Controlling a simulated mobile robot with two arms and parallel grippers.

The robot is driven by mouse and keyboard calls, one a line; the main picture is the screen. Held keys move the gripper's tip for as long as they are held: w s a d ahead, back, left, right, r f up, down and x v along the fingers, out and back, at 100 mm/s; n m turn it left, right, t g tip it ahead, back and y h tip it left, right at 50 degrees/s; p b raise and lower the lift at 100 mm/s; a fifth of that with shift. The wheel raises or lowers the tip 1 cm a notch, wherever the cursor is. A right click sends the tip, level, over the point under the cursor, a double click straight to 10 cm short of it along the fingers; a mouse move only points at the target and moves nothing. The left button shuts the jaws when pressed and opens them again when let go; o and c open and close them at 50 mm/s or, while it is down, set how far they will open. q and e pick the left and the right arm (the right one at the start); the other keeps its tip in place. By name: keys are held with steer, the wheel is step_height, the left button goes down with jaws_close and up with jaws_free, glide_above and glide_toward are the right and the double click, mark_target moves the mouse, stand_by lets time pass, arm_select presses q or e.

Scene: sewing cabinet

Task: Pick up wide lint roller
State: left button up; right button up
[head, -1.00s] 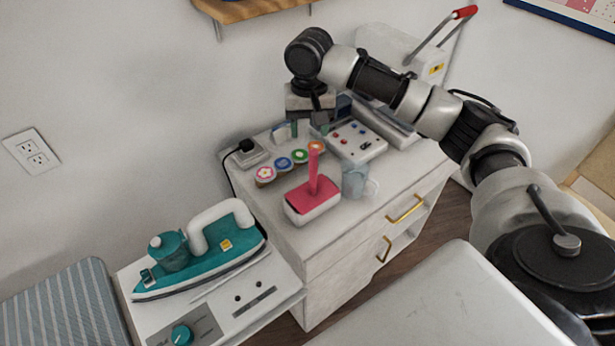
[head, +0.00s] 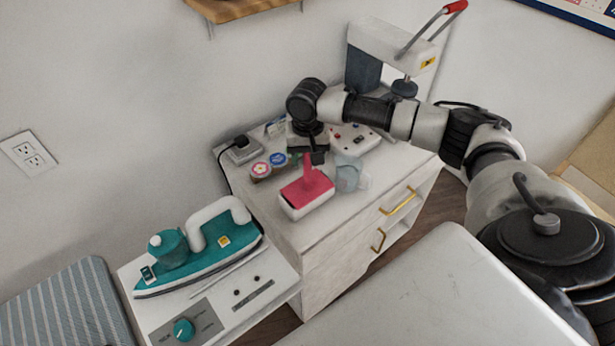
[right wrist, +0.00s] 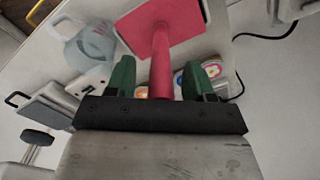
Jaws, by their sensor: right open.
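The wide lint roller (head: 305,198) has a pink top, a white body and an upright pink handle. It stands on the white cabinet top near its front left. My right gripper (head: 308,160) is low over the cabinet, just behind the handle. In the right wrist view the pink handle (right wrist: 160,55) reaches in between the two green fingers of my right gripper (right wrist: 160,75). The fingers are apart, with gaps visible on both sides of the handle. My left gripper is not in view.
A clear mug (head: 347,173) stands close right of the roller. Round colourful spools (head: 268,167) sit behind it, and a white button box (head: 355,138) is further back. A press with a red-tipped lever (head: 392,45) stands at the back. A teal iron (head: 200,250) is at left.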

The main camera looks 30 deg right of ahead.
jaws_close()
steer(key=shift+r, duration=0.1)
stand_by(0.3)
